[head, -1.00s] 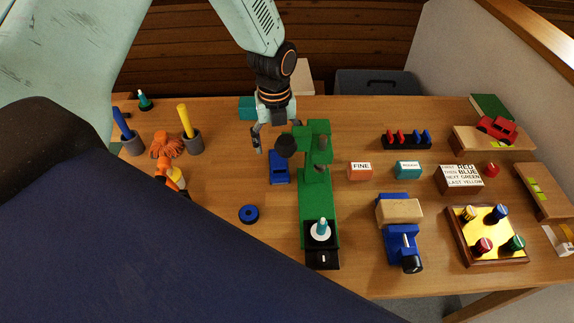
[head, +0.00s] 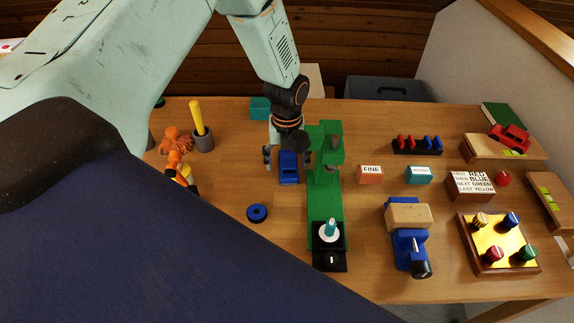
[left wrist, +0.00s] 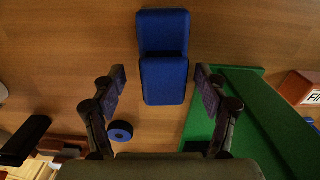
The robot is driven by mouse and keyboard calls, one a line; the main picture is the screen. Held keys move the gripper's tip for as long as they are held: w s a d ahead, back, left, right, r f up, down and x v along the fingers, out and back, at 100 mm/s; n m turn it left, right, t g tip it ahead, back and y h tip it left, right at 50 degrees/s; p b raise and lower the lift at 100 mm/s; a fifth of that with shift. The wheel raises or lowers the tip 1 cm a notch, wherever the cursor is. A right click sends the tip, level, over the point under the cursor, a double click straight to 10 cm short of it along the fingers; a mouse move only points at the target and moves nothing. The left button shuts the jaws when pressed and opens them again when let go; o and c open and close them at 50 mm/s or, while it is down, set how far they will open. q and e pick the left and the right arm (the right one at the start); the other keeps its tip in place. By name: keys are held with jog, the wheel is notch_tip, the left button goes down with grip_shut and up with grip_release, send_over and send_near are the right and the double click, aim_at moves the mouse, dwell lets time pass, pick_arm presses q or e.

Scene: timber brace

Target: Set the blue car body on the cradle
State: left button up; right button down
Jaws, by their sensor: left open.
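The blue car body (head: 289,172) lies on the table just left of the green press. It also shows in the left wrist view (left wrist: 164,80) at upper middle, pointing away. My left gripper (head: 286,158) is open above it, pointing down, with a finger on each side. In the left wrist view the fingertips (left wrist: 160,78) stand apart from the car's sides, with a gap on each side. No part clearly marked as the cradle shows; a wooden block with a yellow-green strip (head: 550,195) at the right edge may be it. My right gripper is not in view.
The green press (head: 325,190) stands close right of the car. A blue vice (head: 409,250) holds a wooden block. A blue ring (head: 257,213) lies in front. A red car (head: 510,137) sits on a wooden stand (head: 475,152) at the back right. A button box (head: 482,262) is front right.

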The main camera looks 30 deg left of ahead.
pick_arm(q)
jog(key=shift+w+d+f, duration=0.1)
jog(key=shift+w, duration=0.2)
jog(key=shift+c, duration=0.3)
jog(key=shift+d, duration=0.1)
jog(key=shift+c, duration=0.8)
jog(key=shift+s, duration=0.25)
jog(key=c, duration=0.4)
jog(key=shift+w, duration=0.1)
jog(key=c, duration=0.6)
jog(key=shift+c, duration=0.3)
jog(key=shift+r, duration=0.2)
